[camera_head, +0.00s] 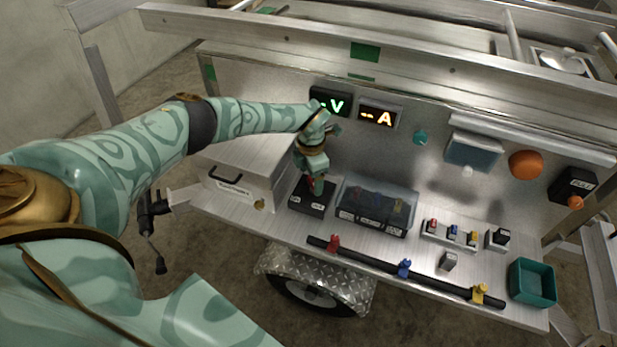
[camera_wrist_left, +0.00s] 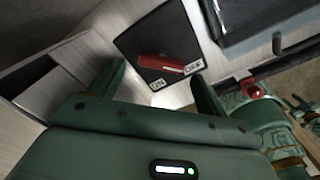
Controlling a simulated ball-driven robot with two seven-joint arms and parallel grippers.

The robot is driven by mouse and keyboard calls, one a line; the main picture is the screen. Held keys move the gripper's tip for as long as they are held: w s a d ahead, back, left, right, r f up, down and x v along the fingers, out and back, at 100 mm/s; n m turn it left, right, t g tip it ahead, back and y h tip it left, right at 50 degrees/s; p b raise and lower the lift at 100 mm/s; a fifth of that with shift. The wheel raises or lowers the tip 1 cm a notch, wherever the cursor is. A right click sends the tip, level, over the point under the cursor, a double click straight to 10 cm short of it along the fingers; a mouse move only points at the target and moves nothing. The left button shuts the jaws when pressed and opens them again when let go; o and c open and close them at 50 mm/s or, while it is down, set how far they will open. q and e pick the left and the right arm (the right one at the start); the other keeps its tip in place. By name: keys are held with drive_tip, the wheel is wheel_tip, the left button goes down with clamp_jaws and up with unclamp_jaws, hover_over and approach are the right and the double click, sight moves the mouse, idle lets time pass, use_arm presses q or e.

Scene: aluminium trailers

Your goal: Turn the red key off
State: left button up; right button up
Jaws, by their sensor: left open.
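The red key (camera_wrist_left: 160,64) sits on a black switch box (camera_wrist_left: 150,38), with ON and OFF labels beside it in the left wrist view. Its long red handle lies across the box, one end close to the OFF label (camera_wrist_left: 193,67). In the head view the black box (camera_head: 311,203) stands on the trailer shelf, and the key is largely hidden by my left gripper (camera_head: 314,180). The left gripper is open above the box. In the left wrist view its fingers (camera_wrist_left: 158,80) stand apart on either side of the key, apparently without holding it.
A white case (camera_head: 236,180) stands left of the box, a clear-lidded black case (camera_head: 378,205) right of it. A black rail (camera_head: 375,266) with coloured clamps runs along the front. V and A displays (camera_head: 379,116) are on the panel. A teal bin (camera_head: 532,284) stands far right.

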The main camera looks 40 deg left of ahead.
use_arm(q)
drive_tip(key=s+d+r+p, duration=0.7)
drive_tip(key=s+r, duration=0.4)
drive_tip(key=s, duration=0.1)
drive_tip(key=shift+d, duration=0.25)
